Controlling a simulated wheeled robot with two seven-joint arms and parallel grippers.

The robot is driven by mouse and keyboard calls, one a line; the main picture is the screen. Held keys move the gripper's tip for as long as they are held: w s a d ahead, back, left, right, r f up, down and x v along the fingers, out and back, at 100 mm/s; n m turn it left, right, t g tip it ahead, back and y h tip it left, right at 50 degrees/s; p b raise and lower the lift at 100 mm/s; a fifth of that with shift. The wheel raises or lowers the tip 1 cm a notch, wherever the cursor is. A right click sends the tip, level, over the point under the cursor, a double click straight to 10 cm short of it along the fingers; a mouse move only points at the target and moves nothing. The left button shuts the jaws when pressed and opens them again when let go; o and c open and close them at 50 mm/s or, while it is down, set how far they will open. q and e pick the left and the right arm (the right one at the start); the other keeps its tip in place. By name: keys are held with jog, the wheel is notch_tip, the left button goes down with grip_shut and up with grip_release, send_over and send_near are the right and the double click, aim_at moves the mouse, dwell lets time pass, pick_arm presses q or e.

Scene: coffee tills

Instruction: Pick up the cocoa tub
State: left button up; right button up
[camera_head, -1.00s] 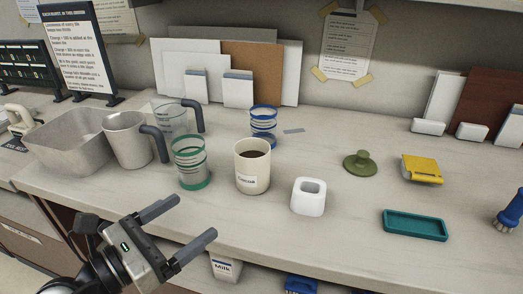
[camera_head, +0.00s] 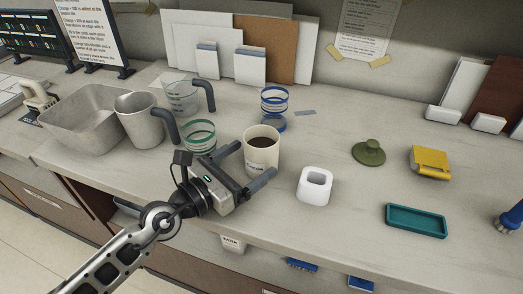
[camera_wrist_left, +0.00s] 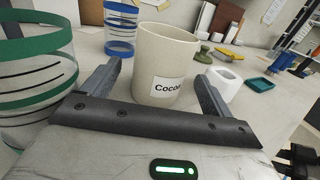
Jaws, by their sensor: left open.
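The cocoa tub (camera_head: 261,150) is a cream cylinder with dark brown powder inside and a white label. It stands upright on the counter. My left gripper (camera_head: 252,165) is open, with its fingers reaching toward the tub from the near left. In the left wrist view the tub (camera_wrist_left: 162,65) stands just ahead, between the lines of the two fingers (camera_wrist_left: 158,85), its label partly readable as "Cocoa". I cannot tell whether either finger touches it.
A green-banded clear cup (camera_wrist_left: 35,75) stands close beside my left gripper. A blue-banded cup (camera_head: 273,108) is behind the tub. A white square holder (camera_head: 314,186) is to its right. A grey jug (camera_head: 140,120) and metal basin (camera_head: 82,125) stand left.

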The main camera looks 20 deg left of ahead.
aim_at(261, 142)
pick_arm(q)
jog(key=x, duration=0.5)
jog(key=shift+d+p, duration=0.15)
jog(key=shift+p, duration=0.25)
jog(key=shift+c, duration=0.4)
jog(key=c, duration=1.1)
